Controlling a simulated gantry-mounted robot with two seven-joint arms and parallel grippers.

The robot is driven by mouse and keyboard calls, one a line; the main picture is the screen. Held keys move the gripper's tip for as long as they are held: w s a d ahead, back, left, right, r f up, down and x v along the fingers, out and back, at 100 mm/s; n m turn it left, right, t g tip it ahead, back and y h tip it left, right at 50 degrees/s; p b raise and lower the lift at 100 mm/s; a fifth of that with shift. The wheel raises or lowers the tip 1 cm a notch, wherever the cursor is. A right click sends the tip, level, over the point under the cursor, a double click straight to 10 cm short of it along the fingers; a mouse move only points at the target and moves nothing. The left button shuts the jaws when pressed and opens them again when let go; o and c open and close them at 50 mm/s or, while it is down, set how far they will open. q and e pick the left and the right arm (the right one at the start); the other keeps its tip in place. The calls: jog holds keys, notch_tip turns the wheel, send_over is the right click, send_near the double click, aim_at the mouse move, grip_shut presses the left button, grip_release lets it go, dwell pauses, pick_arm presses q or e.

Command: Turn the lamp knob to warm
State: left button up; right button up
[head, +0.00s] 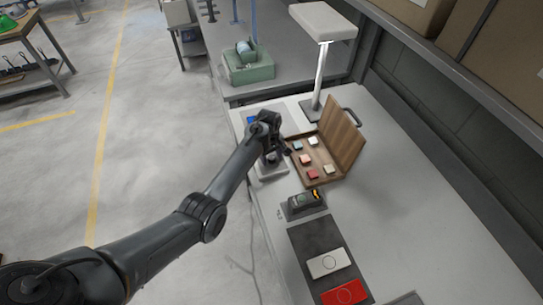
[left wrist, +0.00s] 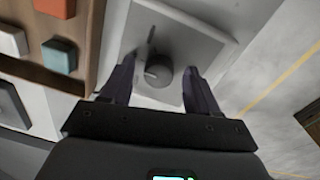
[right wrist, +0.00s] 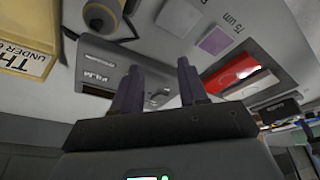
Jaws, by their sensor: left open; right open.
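The lamp knob (left wrist: 158,72) is a dark round dial with a light pointer mark, on a light grey plate (left wrist: 205,40) in the left wrist view. The mark points to the left in that view. My left gripper (left wrist: 160,65) is open, with one finger on each side of the knob; I cannot tell whether they touch it. In the head view my left gripper (head: 271,150) hides most of the knob. The lamp (head: 323,20) has a flat white head on a post behind it. My right gripper (right wrist: 158,75) is open and empty.
An open wooden case (head: 335,150) with coloured tiles stands right of the knob. A small dark device (head: 303,203) and a dark mat (head: 318,262) with white and red cards lie nearer.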

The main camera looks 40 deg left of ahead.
pick_arm(q)
jog(key=shift+c, duration=0.3)
jog(key=c, duration=1)
jog(key=shift+r, duration=0.1)
jog(key=shift+r+m+p, duration=0.15)
jog(key=shift+m+p, duration=0.95)
jog(key=m+p, duration=0.1)
jog(key=m, duration=0.1)
jog(key=shift+m, duration=0.3)
jog(key=m+p, duration=0.1)
jog(key=m, duration=0.2)
jog(key=shift+a, duration=0.1)
jog(key=shift+f+m, duration=0.2)
jog(key=shift+m, duration=1.3)
